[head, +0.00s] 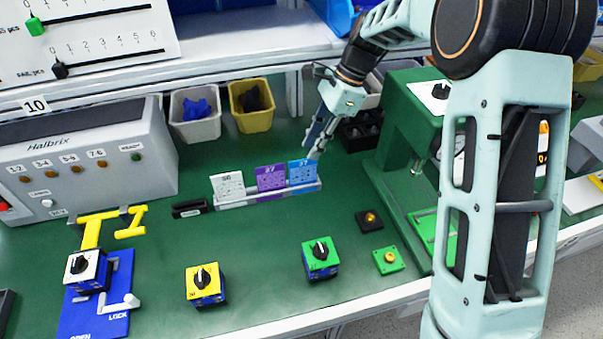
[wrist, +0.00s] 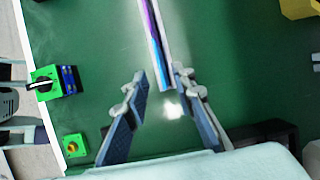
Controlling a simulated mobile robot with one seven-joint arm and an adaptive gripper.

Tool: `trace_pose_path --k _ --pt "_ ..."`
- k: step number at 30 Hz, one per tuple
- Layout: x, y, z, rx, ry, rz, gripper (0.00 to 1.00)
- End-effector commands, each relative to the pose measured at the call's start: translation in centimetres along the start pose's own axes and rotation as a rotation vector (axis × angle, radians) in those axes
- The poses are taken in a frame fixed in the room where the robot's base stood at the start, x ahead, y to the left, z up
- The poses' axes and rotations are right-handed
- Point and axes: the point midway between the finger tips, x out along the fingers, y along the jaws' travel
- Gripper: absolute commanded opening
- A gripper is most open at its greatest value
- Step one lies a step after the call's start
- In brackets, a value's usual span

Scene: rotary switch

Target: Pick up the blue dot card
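The blue card (head: 302,172) stands upright in the right end of a pale card holder (head: 235,200). A purple card (head: 270,179) and a white card (head: 228,186) stand to its left. My gripper (head: 315,148) is at the blue card's upper right in the head view, its fingers pointing down. In the wrist view my gripper (wrist: 160,72) is open, with one finger on each side of the holder's end. The blue card shows there only as a thin blue edge (wrist: 157,56). I cannot tell whether a finger touches it. Any dot on it is too small to make out.
A green press (head: 408,110) stands right of the holder. Behind are a white bin (head: 195,128) and a yellow bin (head: 252,122), with a shelf above. Yellow (head: 206,287) and green (head: 321,260) switch boxes stand in front. Green mat between them and the holder is clear.

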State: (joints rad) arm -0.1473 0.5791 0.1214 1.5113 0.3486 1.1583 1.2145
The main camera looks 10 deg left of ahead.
Motion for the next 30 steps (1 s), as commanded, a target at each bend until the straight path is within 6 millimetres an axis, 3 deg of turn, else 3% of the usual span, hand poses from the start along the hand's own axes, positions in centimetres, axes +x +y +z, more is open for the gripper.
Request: trace_pose_path --k 3,10,18,27,30 --pt "1.9 0.1 0.0 0.001 -0.001 0.002 0.24" --pt "3.7 0.1 -0.1 0.001 -0.001 0.002 0.24" --pt "7.5 0.1 -0.4 0.000 0.000 0.002 0.24" --pt "8.1 0.0 -0.5 0.000 0.001 0.000 0.24" --pt "8.0 0.0 -0.5 0.000 0.001 0.000 0.15"
